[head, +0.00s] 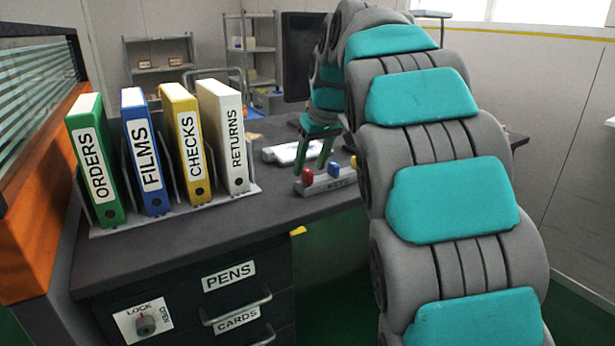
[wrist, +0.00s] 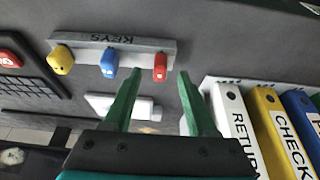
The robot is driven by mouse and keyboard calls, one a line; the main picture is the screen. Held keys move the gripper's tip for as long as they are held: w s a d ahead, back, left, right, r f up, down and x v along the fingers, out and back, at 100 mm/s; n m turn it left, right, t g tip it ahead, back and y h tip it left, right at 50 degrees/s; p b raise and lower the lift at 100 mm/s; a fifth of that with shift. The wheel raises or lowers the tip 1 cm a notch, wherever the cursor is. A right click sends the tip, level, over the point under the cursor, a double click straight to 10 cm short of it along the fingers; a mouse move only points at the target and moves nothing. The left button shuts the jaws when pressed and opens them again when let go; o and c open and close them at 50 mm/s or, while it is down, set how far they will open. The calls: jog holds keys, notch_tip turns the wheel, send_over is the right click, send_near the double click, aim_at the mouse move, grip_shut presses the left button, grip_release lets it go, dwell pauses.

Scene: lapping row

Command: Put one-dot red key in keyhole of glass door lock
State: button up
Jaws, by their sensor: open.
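A red key (head: 307,175) stands at the left end of the grey key rack (head: 322,188), which is labelled KEYS. In the wrist view the red key (wrist: 160,66) shows ahead, between the lines of my two green fingers; its dots are too small to read. My gripper (head: 311,167) is open and empty, above the desk close to the red key. In the wrist view my gripper (wrist: 160,75) has its fingertips wide apart, one on each side of the key, seemingly not touching it. I cannot make out a glass door lock in either view.
A blue key (wrist: 109,62) and a yellow key (wrist: 60,58) share the rack. Several upright binders stand in a holder (head: 240,193) left of it. A white object (head: 283,152) lies behind. A drawer lock (head: 145,322) is on the desk front. Bare desk (head: 275,212) lies between.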

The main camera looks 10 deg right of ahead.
aim_at(307, 180)
jog(key=x, duration=0.2)
jog(key=shift+w+f, duration=0.1)
jog(key=shift+f, duration=0.2)
jog(key=shift+c, duration=0.2)
grip_shut()
